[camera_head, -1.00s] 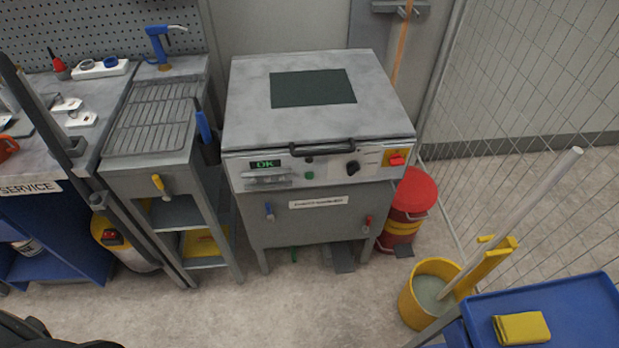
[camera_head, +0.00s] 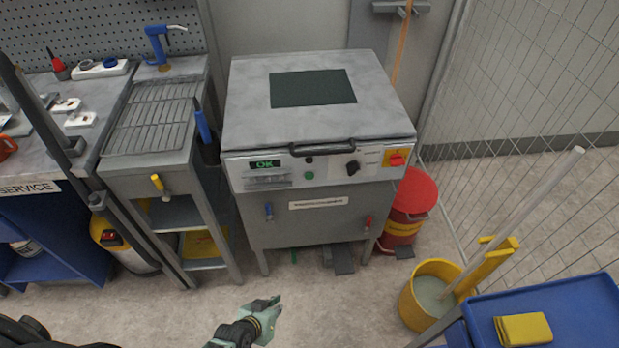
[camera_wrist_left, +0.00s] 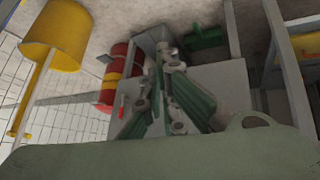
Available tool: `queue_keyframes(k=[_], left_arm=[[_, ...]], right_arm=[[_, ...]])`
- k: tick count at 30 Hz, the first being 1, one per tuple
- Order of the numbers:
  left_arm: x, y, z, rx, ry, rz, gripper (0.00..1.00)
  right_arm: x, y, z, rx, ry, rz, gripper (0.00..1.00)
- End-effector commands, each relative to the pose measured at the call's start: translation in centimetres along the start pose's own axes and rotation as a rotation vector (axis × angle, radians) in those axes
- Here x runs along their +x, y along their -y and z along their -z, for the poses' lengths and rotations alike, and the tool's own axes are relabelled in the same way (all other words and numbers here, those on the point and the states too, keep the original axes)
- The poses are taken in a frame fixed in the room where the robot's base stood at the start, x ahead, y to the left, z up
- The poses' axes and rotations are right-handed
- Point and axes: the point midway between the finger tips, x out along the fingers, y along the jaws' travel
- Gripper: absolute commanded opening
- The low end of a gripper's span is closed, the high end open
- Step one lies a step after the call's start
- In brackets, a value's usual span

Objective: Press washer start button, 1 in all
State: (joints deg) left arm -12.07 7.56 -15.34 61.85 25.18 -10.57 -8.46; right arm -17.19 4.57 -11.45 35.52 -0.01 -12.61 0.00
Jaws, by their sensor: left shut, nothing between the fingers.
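The washer (camera_head: 312,222) is a grey metal cabinet with a closed lid in the middle of the head view. Its front panel has a green display reading OK (camera_head: 266,164), a green button (camera_head: 309,175), a black button (camera_head: 309,160), a black knob (camera_head: 352,167) and a red switch on yellow (camera_head: 397,159). My left gripper (camera_head: 274,305) is at the bottom of the head view, below and in front of the washer, apart from it. It is shut and empty. In the left wrist view its fingers (camera_wrist_left: 165,75) show before the washer's lower part. My right gripper is not in view.
A grey drain stand (camera_head: 150,125) is left of the washer. A red bin (camera_head: 412,205) is at its right. A yellow bucket (camera_head: 407,306) and a blue cart (camera_head: 580,312) stand at the lower right. The floor in front of the washer is clear.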

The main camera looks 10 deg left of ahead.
Motion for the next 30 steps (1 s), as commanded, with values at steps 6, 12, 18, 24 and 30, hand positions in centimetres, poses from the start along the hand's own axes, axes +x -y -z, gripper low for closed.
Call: queue_keyframes(k=[6,12,18,24,30], left_arm=[[-0.9,-3.2,10.8,-0.049,-0.195,-0.089,0.0],[-3.5,-6.5,19.6,-0.092,-0.356,-0.184,0.0],[-6.4,-9.1,25.6,-0.123,-0.47,-0.265,0.0],[-8.0,-10.2,28.1,-0.136,-0.519,-0.303,0.0],[-8.2,-10.3,28.4,-0.138,-0.524,-0.308,0.0]], right_arm=[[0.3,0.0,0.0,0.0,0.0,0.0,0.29],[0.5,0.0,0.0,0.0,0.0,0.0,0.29],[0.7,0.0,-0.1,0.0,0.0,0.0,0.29],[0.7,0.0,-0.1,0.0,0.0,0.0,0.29],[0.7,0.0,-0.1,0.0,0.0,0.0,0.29]])
